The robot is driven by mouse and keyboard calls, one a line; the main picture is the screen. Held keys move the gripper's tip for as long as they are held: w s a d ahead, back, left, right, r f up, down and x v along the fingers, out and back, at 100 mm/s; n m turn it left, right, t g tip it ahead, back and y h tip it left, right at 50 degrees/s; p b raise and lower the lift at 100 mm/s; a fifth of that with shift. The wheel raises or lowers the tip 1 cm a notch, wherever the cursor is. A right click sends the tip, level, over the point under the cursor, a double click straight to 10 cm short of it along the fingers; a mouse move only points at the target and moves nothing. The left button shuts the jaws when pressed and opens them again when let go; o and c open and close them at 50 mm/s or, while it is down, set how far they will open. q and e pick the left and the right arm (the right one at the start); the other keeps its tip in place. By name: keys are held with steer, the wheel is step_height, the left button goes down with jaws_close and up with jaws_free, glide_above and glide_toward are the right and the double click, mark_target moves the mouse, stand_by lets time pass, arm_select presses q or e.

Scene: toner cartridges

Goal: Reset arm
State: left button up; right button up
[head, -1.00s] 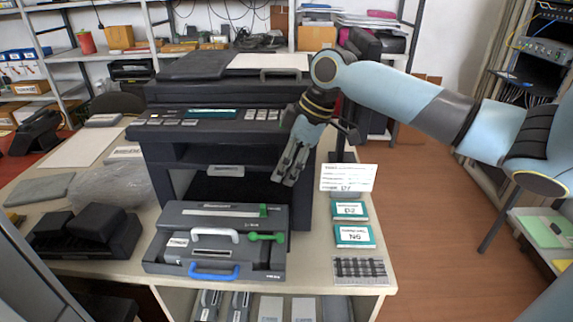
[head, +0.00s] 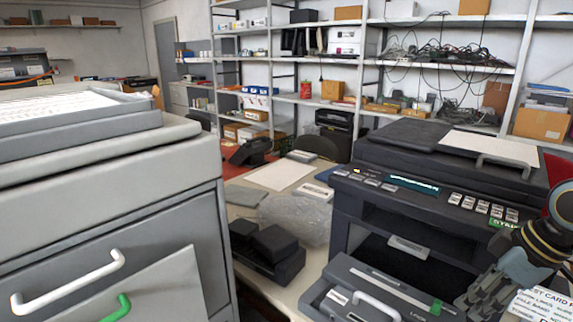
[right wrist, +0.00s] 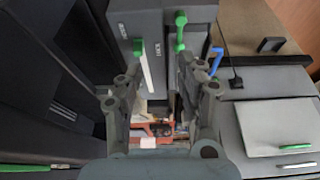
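My right gripper (head: 484,298) is at the lower right of the head view, in front of the dark printer (head: 440,190) and above its pulled-out grey toner unit (head: 345,268). The right wrist view shows its two fingers (right wrist: 158,78) apart with an empty gap between them. Beyond the gap, a white handle (right wrist: 145,72) and a green lever (right wrist: 180,32) show on a dark grey unit. My left gripper is in neither view.
A large grey machine (head: 90,195) with a white handle (head: 68,283) and a green handle (head: 117,309) fills the left foreground. Black boxes (head: 268,248) and a clear plastic bag (head: 296,218) lie on the table left of the printer. Shelves (head: 445,62) line the back.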

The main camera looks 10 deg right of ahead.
steer(key=s+a+f+m+h, duration=0.1)
steer(key=s+a+f+m, duration=0.1)
steer(key=s+a, duration=0.65)
steer(key=s+a+r+m+h, duration=0.25)
steer(key=s+m, duration=0.25)
steer(key=s, duration=0.5)
steer(key=s+d+f+g+b, duration=0.2)
steer(key=f+b, duration=0.8)
steer(key=f, duration=2.6)
steer(key=s+d+f+b, duration=0.1)
steer(key=s+f+b, duration=0.2)
steer(key=s+f, duration=0.6)
steer(key=s+d+f+b, duration=0.1)
steer(key=s+f+b, duration=0.3)
steer(key=s+f, duration=0.5)
step_height(320, 180, down, 5)
steer(key=shift+s+d+f, duration=0.1)
steer(key=shift+s+d, duration=0.05)
steer(key=shift+d, duration=0.05)
steer(key=shift+b, duration=0.3)
